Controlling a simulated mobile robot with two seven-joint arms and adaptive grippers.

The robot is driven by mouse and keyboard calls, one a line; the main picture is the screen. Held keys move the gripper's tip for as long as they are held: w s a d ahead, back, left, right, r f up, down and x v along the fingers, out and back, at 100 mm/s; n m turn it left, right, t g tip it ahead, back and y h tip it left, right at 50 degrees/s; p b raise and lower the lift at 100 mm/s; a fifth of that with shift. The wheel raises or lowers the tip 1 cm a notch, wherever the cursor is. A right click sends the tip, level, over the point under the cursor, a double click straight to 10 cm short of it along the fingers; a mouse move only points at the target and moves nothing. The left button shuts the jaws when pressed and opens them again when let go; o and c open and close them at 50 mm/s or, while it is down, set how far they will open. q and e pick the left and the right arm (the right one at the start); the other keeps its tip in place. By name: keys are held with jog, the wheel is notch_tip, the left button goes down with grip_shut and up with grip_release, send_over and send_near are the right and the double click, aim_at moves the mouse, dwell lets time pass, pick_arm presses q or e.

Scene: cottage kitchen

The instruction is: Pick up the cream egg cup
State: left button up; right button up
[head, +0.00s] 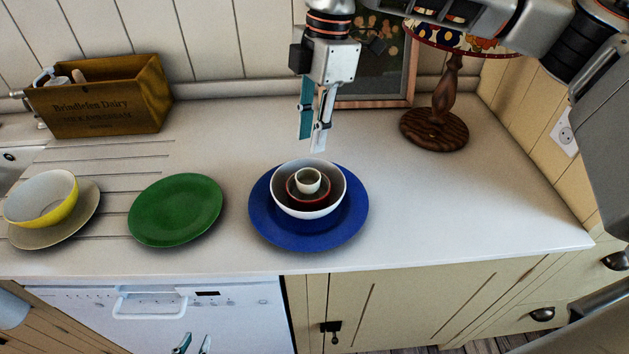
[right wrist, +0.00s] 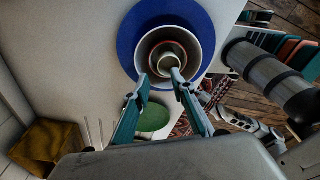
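The cream egg cup (head: 308,180) sits inside a small red-brown bowl (head: 293,197), which is nested in a white bowl (head: 331,201) on a blue plate (head: 350,229). My right gripper (head: 310,144) is open and empty, pointing down above and slightly behind the nested bowls. In the right wrist view the cup (right wrist: 168,62) shows in the middle of the bowls, just ahead of the open right fingertips (right wrist: 161,77). My left gripper (head: 194,345) is open and empty, low at the bottom edge in front of the dishwasher. The cup's lower part is hidden by the bowls.
A green plate (head: 176,209) lies left of the blue plate. Further left a yellow bowl (head: 68,209) stands on a beige plate (head: 83,217). A wooden box (head: 105,108), a picture frame (head: 386,102) and a lamp (head: 448,115) stand at the back. The counter's right side is clear.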

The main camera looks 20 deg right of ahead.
aim_at(302, 173)
jog(key=f, duration=0.2)
jog(key=a+f, duration=0.1)
jog(key=f, duration=0.1)
jog(key=f+p, duration=0.1)
jog(key=f, duration=0.1)
jog(key=shift+s+a+f, duration=0.15)
jog(key=shift+s+a, duration=0.05)
jog(key=shift+a, duration=0.1)
jog(key=shift+f, duration=0.65)
jog(key=shift+a, duration=0.1)
grip_shut()
